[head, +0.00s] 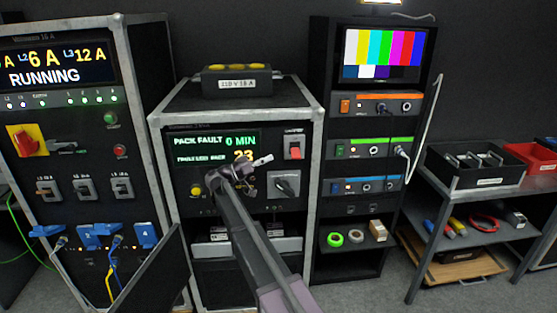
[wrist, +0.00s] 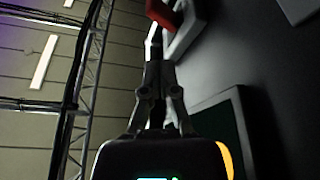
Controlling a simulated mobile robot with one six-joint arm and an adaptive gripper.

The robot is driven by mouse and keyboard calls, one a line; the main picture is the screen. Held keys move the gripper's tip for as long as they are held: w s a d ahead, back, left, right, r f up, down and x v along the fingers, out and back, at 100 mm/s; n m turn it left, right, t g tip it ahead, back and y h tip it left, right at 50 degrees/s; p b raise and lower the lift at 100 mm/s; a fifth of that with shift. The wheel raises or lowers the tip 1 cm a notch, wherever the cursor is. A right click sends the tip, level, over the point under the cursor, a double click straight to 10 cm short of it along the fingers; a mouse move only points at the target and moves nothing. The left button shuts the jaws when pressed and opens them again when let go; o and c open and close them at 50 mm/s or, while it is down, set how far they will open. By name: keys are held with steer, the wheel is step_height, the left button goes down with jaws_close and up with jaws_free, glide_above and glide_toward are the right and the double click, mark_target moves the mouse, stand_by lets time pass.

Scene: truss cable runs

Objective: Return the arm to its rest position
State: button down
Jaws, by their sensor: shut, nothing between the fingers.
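My arm reaches up from the bottom of the head view to the front of the middle cabinet (head: 160,160). The red rocker switch (head: 292,151) is right of the gripper in the head view.
A left cabinet (head: 75,130) reads "RUNNING" and has blue plugs and cables below. A rack with a colour-bar monitor (head: 382,55) stands right of the middle cabinet. A cart (head: 460,240) with bins is at far right. The wrist view shows a ceiling truss (wrist: 88,80).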

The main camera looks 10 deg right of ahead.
steer(key=shift+w+a+f, duration=0.15)
steer(key=shift+a+f, duration=0.05)
steer(key=shift+a, duration=0.4)
steer(key=s+d+f+n+y+p, duration=0.35)
steer(key=s+d+f+y, duration=0.2)
steer(key=s, duration=0.25)
steer(key=s+d+f+n+y+p, duration=0.2)
steer(key=s+d+f+n+y, duration=0.3)
steer(key=s, duration=0.3)
steer(key=s+a+f+n+y+p, duration=0.2)
steer(key=s+a+y, duration=0.1)
steer(key=s+y, duration=0.2)
steer(key=s+a+f+n+y+p, duration=0.2)
steer(key=s+a+y, duration=0.2)
steer(key=s, duration=0.6)
steer(key=shift+a+g+y, duration=0.15)
steer(key=shift+g+y, duration=0.25)
steer(key=shift+y, duration=0.65)
steer(key=shift+n, duration=0.25)
